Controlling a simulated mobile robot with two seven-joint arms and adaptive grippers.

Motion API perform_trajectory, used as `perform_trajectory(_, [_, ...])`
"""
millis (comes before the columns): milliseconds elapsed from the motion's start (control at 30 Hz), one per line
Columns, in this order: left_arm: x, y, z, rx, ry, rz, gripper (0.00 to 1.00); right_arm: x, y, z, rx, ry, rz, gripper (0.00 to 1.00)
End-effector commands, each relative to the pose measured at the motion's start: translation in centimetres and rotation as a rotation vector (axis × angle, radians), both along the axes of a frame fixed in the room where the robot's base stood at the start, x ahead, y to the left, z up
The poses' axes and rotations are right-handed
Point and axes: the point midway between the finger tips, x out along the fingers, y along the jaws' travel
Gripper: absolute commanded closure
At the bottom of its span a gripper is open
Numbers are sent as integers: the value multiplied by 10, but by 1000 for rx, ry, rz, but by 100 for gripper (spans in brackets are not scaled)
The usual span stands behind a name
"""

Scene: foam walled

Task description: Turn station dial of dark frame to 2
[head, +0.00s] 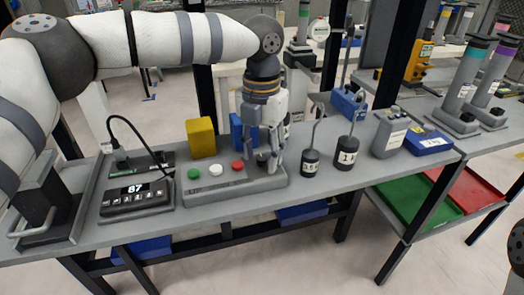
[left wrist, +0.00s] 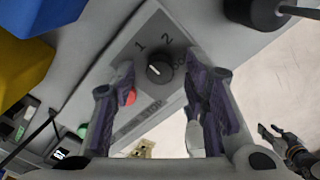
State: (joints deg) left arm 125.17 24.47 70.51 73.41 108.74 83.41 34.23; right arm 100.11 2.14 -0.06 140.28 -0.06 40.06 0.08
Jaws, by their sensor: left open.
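The station dial (left wrist: 160,68) is a round black knob on a grey control box (head: 225,182), with "1" and "2" printed beside it. A pale mark shows on the knob, but I cannot tell clearly which number it points to. My left gripper (head: 268,160) is over the right end of the box, pointing down. In the left wrist view its two purple-padded fingers (left wrist: 165,95) are spread, with the dial seen between their tips. Contact with the dial is not clear. In the head view the fingers partly hide the dial. My right gripper (left wrist: 272,132) appears small at the lower right of the wrist view.
Green, white and red buttons (head: 237,165) sit left of the dial. A scale (head: 138,195), a yellow block (head: 201,137) and a blue block (head: 240,130) stand nearby. Hooked black weights (head: 347,151) stand right of the gripper. Green and red trays (head: 415,200) lie lower right.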

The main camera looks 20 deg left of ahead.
Motion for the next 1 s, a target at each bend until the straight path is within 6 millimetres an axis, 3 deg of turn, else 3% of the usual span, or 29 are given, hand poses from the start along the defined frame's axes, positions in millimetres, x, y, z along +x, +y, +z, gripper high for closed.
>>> perform_trajectory(200, [0,0,0,0,-1,0,59,0,0,0,0,-1,0,60])
perform_trajectory(400, [0,0,0,0,-1,0,100,0,0,0,0,-1,0,60])
perform_trajectory(733, [0,0,1,0,-2,-25,100,2,0,2,0,-6,0,60])
perform_trajectory(1000, [1,0,3,0,-5,-178,100,9,0,9,0,-30,0,60])
